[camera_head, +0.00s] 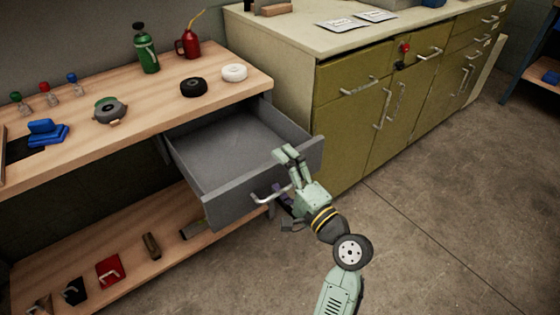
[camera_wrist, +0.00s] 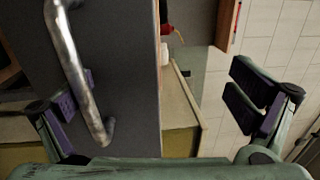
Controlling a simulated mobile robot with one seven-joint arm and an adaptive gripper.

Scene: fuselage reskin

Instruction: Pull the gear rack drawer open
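The grey drawer (camera_head: 237,182) under the wooden workbench stands pulled out, and its inside looks empty. Its metal bar handle (camera_head: 262,198) is on the front panel. My gripper (camera_head: 284,173) is at the right part of this front, with its fingers spread. In the wrist view the handle (camera_wrist: 80,75) runs down the drawer front (camera_wrist: 130,80), close to the left finger of my gripper (camera_wrist: 155,98). The right finger is well apart, past the panel's edge. I cannot tell whether the left finger touches the handle.
The workbench top (camera_head: 150,95) holds a green bottle (camera_head: 146,52), a red oil can (camera_head: 188,45), black and white rings and a blue block. A lower shelf (camera_head: 135,265) carries several tools. An olive cabinet (camera_head: 345,110) stands right of the drawer. The floor (camera_head: 445,210) at right is clear.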

